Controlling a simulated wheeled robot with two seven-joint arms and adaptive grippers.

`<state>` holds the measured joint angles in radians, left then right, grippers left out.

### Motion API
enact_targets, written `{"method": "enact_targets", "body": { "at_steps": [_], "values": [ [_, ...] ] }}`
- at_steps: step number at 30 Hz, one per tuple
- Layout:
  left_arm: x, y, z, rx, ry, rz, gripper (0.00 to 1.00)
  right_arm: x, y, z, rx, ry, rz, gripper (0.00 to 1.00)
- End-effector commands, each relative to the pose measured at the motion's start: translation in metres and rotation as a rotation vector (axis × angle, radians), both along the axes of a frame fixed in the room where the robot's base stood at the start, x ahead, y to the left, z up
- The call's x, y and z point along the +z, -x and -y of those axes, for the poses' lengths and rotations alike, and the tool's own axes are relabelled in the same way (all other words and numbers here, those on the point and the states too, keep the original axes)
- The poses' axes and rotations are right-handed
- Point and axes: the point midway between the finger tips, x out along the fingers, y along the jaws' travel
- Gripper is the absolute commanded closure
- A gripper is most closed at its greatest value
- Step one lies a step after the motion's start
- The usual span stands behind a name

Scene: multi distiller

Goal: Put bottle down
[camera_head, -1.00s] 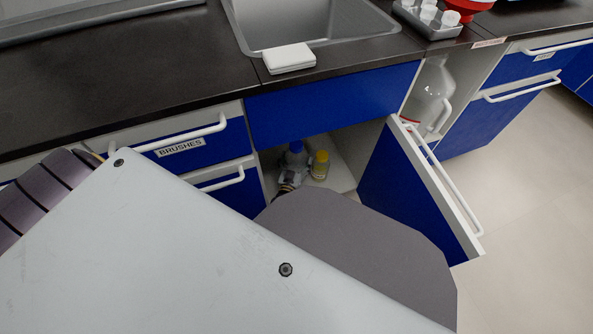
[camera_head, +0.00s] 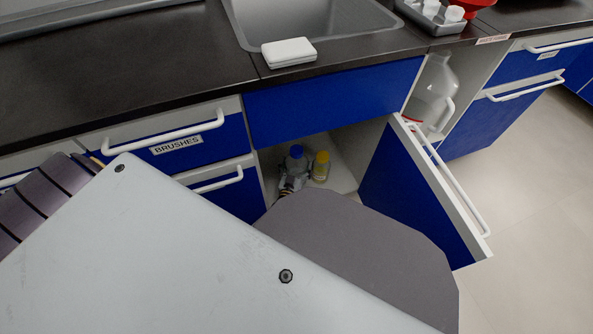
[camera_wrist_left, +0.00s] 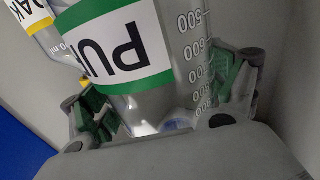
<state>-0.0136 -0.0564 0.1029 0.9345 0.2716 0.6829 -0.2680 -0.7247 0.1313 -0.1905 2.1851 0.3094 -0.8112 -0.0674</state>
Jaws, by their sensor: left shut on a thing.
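A clear bottle with a blue cap (camera_head: 296,152) is inside the open lower cabinet under the sink. My left gripper (camera_head: 289,184) reaches into the cabinet and is shut around this bottle; my arm hides part of the gripper and the bottle's base. In the left wrist view the bottle (camera_wrist_left: 140,45), with a green-edged label and a graduated scale, is between the fingers of my left gripper (camera_wrist_left: 165,105). I cannot tell whether its base touches the cabinet floor. My right gripper is not in view.
A yellow-capped bottle (camera_head: 321,165) stands just right of the held one; its yellow-edged label shows in the left wrist view (camera_wrist_left: 38,18). The open blue door (camera_head: 415,190) bounds the right side. The countertop (camera_head: 150,70) is above. Some cabinet floor (camera_head: 343,172) is bare.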

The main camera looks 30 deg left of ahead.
Motion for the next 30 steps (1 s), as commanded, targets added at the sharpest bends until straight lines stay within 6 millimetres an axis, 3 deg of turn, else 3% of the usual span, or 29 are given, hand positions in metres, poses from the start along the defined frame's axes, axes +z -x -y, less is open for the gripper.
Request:
{"method": "enact_targets", "body": {
  "at_steps": [18,30],
  "values": [
    [-0.031,-0.002,0.000,0.000,-0.002,0.006,0.67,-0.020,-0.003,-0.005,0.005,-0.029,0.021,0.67],
    [-0.034,-0.002,0.000,0.000,-0.002,0.006,0.67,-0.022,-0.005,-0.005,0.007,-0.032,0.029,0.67]
  ]
}}
